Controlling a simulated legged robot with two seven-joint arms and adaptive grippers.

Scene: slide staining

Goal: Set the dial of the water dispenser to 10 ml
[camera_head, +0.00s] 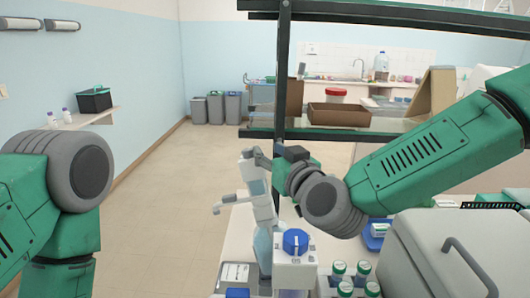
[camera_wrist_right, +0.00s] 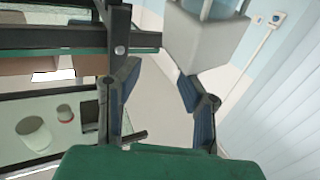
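The tall white dispenser (camera_head: 258,190), with a spout pointing left, stands on a bluish bottle (camera_head: 264,246) in the head view. I take it as the water dispenser; its dial and setting cannot be read. My right gripper (camera_head: 271,158) is at the dispenser's upper part, partly hidden by my wrist. In the right wrist view the right gripper (camera_wrist_right: 158,76) is open, with nothing between its fingers. A white block with a clear bluish part (camera_wrist_right: 208,38), apparently the dispenser, is just beyond the right finger; contact cannot be told. My left arm shows, but its gripper is out of view.
A white device with a blue knob (camera_head: 295,242) stands close in front of the dispenser. Several green-capped bottles (camera_head: 346,282) and a large grey box (camera_head: 445,258) are to the right. A dark shelf post (camera_head: 281,75) rises behind. The floor at left is clear.

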